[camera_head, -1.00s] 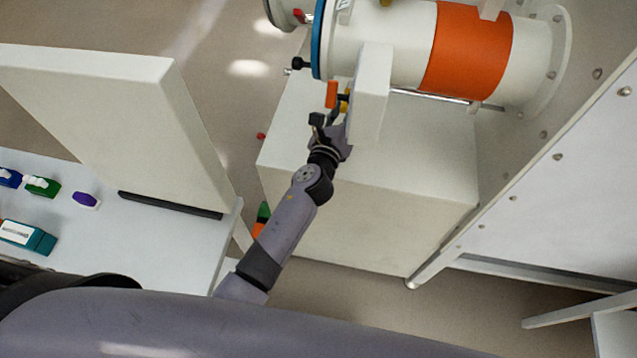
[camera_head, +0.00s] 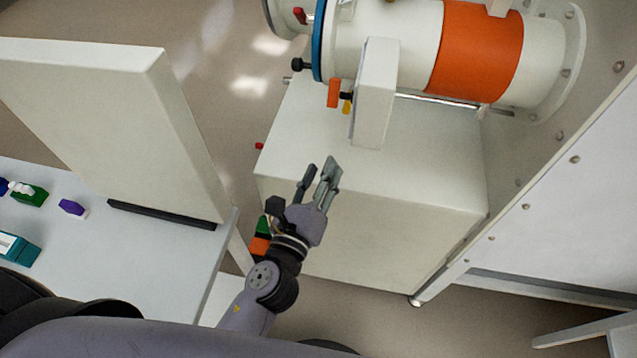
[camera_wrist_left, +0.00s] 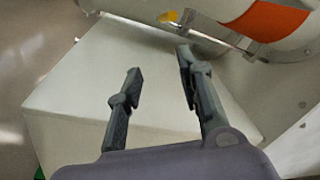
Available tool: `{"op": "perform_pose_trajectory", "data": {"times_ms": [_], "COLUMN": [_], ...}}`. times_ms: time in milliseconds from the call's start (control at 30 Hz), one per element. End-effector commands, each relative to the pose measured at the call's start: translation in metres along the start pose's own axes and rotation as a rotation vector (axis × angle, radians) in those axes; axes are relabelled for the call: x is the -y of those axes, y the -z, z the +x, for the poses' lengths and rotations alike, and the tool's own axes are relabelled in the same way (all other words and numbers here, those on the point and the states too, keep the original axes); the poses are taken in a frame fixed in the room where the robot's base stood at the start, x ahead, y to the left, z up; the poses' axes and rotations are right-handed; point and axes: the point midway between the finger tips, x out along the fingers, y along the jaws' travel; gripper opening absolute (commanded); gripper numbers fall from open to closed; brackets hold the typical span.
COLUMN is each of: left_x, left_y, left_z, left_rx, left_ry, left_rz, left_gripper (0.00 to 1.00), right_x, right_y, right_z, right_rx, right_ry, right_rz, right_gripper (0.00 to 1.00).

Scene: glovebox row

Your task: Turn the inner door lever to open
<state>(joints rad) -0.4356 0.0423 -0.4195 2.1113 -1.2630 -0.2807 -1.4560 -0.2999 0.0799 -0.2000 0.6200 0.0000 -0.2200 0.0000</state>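A white cylindrical chamber (camera_head: 395,45) with an orange band (camera_head: 477,50) and a blue ring lies at the top of the head view. A white upright box (camera_head: 375,95) stands in front of it. An orange lever (camera_head: 333,93) and a smaller yellow lever (camera_head: 347,106) show at the box's left side; I cannot tell which is the inner door's. A yellow part (camera_wrist_left: 168,17) also shows at the top of the left wrist view. My left gripper (camera_head: 319,167) is open and empty, below and apart from the levers. Its spread fingers (camera_wrist_left: 159,70) show in the wrist view. My right gripper is out of view.
A large white cabinet (camera_head: 400,190) stands below the chamber. A red handle (camera_head: 299,15) shows at the chamber's left end. A white upright panel (camera_head: 110,110) and a bench (camera_head: 150,245) with small coloured items are at left. A bolted white wall (camera_head: 580,190) is at right.

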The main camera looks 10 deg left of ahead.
Motion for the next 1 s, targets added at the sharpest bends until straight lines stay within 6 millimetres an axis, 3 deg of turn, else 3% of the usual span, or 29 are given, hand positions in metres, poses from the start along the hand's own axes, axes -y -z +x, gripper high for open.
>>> {"op": "perform_pose_trajectory", "data": {"times_ms": [400, 1000], "left_x": [-0.011, -0.015], "left_y": [0.017, 0.018], "left_z": [-0.002, -0.003], "left_rx": [-0.135, -0.170], "left_ry": [0.080, 0.116], "left_rz": [-0.099, -0.151], "left_gripper": [0.34, 0.34], "right_x": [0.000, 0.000], "right_y": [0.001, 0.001], "right_z": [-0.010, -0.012], "right_rx": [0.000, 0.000], "right_ry": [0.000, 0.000], "right_rz": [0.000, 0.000], "right_gripper": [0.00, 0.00]}}
